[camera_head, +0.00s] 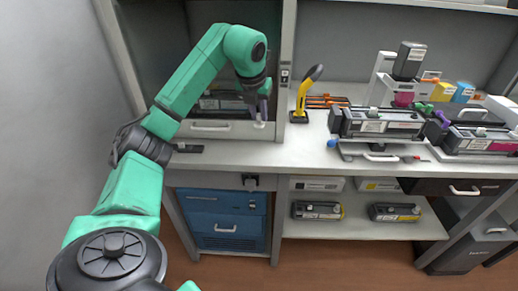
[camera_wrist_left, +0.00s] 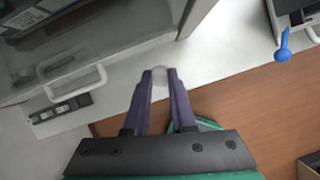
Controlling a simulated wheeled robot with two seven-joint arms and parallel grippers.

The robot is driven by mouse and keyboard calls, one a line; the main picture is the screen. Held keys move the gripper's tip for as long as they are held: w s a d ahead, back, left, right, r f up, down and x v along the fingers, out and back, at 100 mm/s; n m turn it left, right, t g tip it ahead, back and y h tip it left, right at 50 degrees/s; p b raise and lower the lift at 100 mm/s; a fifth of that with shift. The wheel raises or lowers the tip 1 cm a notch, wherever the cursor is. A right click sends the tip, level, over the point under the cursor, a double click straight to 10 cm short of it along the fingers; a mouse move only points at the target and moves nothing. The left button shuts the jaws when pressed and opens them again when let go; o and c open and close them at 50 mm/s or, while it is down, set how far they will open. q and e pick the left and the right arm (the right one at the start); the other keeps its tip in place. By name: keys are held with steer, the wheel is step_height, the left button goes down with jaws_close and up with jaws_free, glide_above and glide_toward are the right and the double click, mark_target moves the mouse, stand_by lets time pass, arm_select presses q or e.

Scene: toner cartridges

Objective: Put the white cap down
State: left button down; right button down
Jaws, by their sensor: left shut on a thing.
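My left gripper (camera_head: 261,112) points down near the front edge of the white bench, at the right end of the recessed bay. It is shut on the white cap (camera_head: 259,125), a small pale piece at its fingertips. In the left wrist view the gripper's two purple-grey fingers (camera_wrist_left: 160,74) are close together, with the pale cap (camera_wrist_left: 161,69) between their tips. The fingers hide part of the cap. I cannot tell whether the cap touches the bench top. My right gripper is in neither view.
A handled unit (camera_head: 210,128) fills the bay left of the gripper. A yellow-and-black tool (camera_head: 306,95) stands to the right. Toner cartridges (camera_head: 382,123) sit further right. A dark strip (camera_head: 188,148) lies at the bench's left front. Bare bench (camera_head: 300,152) lies right of the gripper.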

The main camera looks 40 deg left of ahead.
arm_select(q)
step_height(320, 180, down, 11)
steer(key=shift+r, duration=0.2)
steer(key=shift+b, duration=0.35)
steer(key=c, duration=0.8)
jaws_free()
steer(key=shift+o, duration=0.2)
steer(key=v, duration=1.2)
steer(key=shift+d, duration=0.15)
